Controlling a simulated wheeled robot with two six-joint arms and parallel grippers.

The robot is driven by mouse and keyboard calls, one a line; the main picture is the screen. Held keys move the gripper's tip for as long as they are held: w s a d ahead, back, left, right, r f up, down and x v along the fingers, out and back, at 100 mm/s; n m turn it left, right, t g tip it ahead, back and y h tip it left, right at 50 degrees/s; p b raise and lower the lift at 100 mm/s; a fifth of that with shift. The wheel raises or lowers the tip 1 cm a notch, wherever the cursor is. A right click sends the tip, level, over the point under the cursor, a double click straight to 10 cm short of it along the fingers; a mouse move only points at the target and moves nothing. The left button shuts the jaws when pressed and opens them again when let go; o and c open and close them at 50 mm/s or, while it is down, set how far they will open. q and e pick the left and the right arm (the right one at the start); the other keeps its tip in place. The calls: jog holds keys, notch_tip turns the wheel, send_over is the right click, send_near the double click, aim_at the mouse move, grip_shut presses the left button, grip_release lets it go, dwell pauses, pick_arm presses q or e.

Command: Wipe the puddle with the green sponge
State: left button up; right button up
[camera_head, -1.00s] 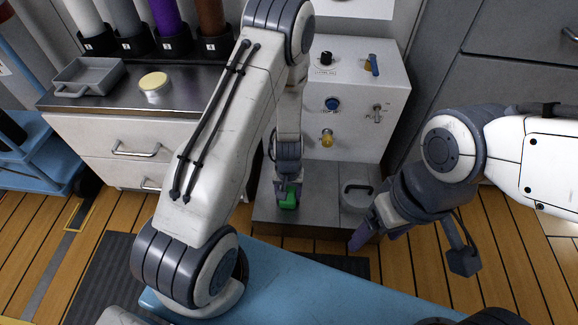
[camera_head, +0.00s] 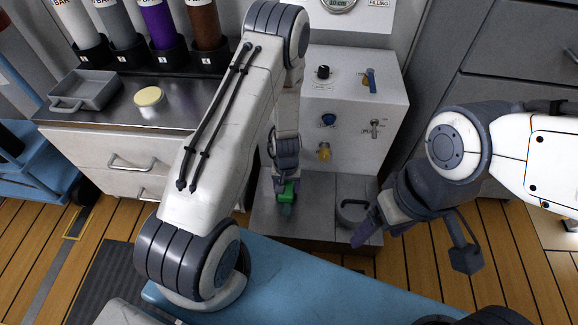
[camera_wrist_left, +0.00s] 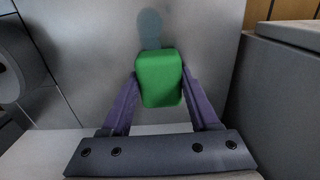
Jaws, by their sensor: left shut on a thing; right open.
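The green sponge (camera_head: 288,188) is held in my left gripper (camera_head: 285,184), over the grey metal ledge (camera_head: 316,190) of the white panel. In the left wrist view the sponge (camera_wrist_left: 159,80) sits between the two purple fingers of my left gripper (camera_wrist_left: 159,88). The puddle is a blue-grey patch (camera_head: 286,210) on the ledge, beside the sponge in the head view; part of it (camera_wrist_left: 150,28) shows past the sponge in the wrist view. I cannot tell whether the sponge touches the ledge. My right gripper (camera_head: 364,234) is open and empty near the ledge's front right corner.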

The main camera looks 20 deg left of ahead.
pick_arm(q)
jog(key=r+p, duration=0.1)
jog(key=r, duration=0.1)
jog(key=shift+w+d+r+p, duration=0.15)
jog(key=shift+w+r+p, duration=0.05)
jog(key=shift+r+p, duration=0.2)
jog(key=shift+a+r+p, duration=0.2)
jog(key=shift+r+p, duration=0.4)
jog(key=shift+p, duration=0.1)
notch_tip(320, 180, up, 4)
jog(key=p, duration=0.4)
jog(key=shift+s, duration=0.1)
